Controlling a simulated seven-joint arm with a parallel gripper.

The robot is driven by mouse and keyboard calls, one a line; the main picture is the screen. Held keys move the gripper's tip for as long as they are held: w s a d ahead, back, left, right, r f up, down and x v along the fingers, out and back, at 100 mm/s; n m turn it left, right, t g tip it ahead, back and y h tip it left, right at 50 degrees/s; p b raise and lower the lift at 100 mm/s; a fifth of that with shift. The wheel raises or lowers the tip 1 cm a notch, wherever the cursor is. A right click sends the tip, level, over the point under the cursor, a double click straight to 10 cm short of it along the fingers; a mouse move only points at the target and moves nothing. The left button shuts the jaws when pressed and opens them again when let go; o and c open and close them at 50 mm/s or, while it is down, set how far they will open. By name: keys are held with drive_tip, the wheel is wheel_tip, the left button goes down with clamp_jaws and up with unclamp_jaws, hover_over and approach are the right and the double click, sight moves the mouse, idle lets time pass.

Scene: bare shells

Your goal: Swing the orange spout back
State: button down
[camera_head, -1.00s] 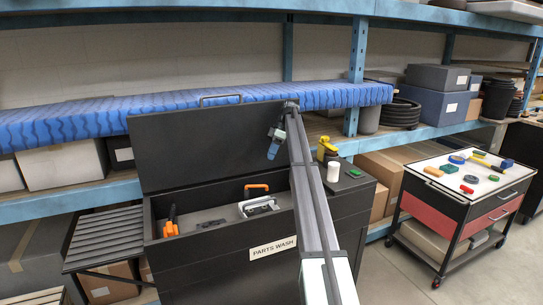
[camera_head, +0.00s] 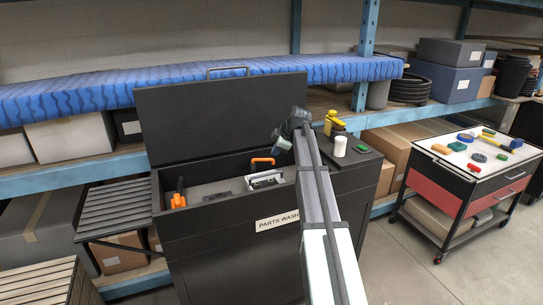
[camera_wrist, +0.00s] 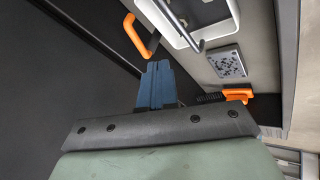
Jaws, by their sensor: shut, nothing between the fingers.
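The orange spout (camera_head: 262,161) is a bent bar in the open parts washer (camera_head: 225,187), beside a white-rimmed, metallic basin (camera_head: 266,180). It also shows in the wrist view (camera_wrist: 134,35), slanting at the upper left of the basin (camera_wrist: 184,22). My gripper (camera_head: 281,141) hangs over the washer, just above and right of the spout in the head view. Its blue fingers (camera_wrist: 157,66) are shut and empty. In the wrist view their tips appear close to the spout's lower end; I cannot tell whether they touch.
The washer's raised lid (camera_head: 222,120) stands behind. A yellow bottle (camera_head: 333,122) and white cup (camera_head: 340,146) stand to the right.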

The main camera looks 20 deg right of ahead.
sight(268, 160)
drive_tip(key=x, duration=0.3)
drive_tip(key=w+x, duration=0.1)
drive_tip(key=x, duration=0.3)
drive_tip(key=d+x, duration=0.1)
drive_tip(key=x, duration=0.3)
drive_tip(key=shift+w+d+r, duration=0.1)
drive_tip(key=shift+w+r, duration=0.1)
drive_tip(key=shift+r, duration=0.2)
drive_tip(key=shift+w+d+f, duration=0.2)
drive_tip(key=shift+w+d, duration=0.05)
drive_tip(key=shift+w, duration=0.45)
drive_tip(key=w+d+n+y, duration=0.1)
drive_tip(key=w+n, duration=0.1)
drive_tip(key=n, duration=0.1)
drive_tip(key=shift+w+d+g+y, duration=0.25)
drive_tip(key=shift+d+g+y, duration=0.15)
drive_tip(key=shift+s, duration=0.1)
